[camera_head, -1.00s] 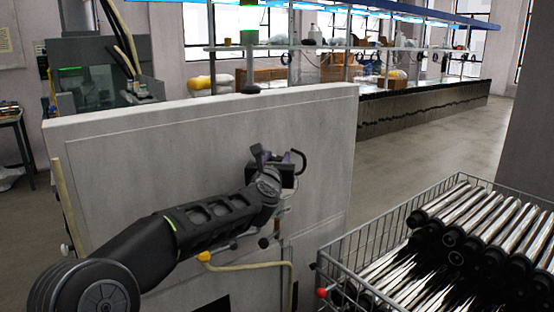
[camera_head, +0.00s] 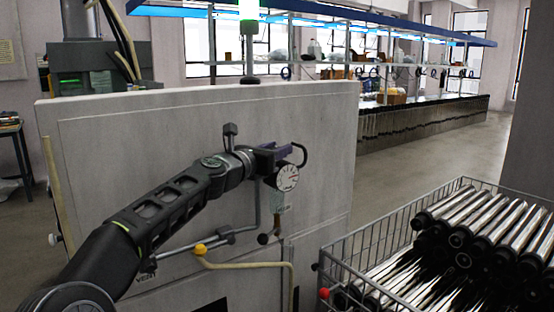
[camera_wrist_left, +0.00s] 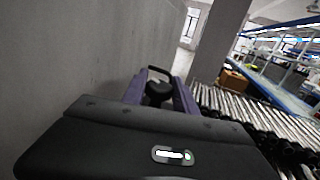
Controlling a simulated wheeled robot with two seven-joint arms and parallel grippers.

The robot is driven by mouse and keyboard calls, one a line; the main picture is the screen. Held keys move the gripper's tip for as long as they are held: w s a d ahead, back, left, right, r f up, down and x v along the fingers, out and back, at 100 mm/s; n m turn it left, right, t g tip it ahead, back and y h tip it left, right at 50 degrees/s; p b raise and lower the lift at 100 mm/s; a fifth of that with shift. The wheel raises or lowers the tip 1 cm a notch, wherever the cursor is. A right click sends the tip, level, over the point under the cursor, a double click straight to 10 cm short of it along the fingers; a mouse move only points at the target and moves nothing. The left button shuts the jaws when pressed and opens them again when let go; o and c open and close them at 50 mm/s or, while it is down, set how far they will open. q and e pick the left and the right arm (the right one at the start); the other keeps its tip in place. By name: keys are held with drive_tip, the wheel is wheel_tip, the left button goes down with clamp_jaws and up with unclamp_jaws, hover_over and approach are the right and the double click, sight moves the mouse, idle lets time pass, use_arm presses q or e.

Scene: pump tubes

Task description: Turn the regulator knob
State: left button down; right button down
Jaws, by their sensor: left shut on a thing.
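My left gripper (camera_head: 275,152) is at the right part of the pale cabinet panel, just above a round white pressure gauge (camera_head: 287,177) with red marks. In the left wrist view its purple fingers (camera_wrist_left: 158,95) stand on both sides of the dark regulator knob (camera_wrist_left: 158,90), shut on it. In the head view the knob is mostly hidden by the fingers. A small label plate hangs below the gauge. My right gripper is in neither view.
A wire basket (camera_head: 352,252) of several shiny metal tubes (camera_head: 490,235) stands at the lower right. A pipe with a yellow knob (camera_head: 200,250) and a dark ball-ended lever (camera_head: 263,238) stick out below my left arm. A green lamp stands behind the cabinet.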

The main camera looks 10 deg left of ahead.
use_arm(q)
drive_tip(key=shift+m+g+h, duration=0.3)
drive_tip(key=shift+m+h, duration=0.2)
drive_tip(key=shift+h, duration=0.3)
drive_tip(key=c, duration=1)
unclamp_jaws()
drive_tip(key=shift+o, duration=0.2)
drive_tip(key=shift+s+a+f+b, duration=0.1)
drive_tip(key=shift+s+a+b, duration=0.2)
drive_tip(key=shift+s, duration=0.15)
drive_tip(key=b+v, duration=0.2)
drive_tip(key=v, duration=0.4)
drive_tip(key=shift+s, duration=0.4)
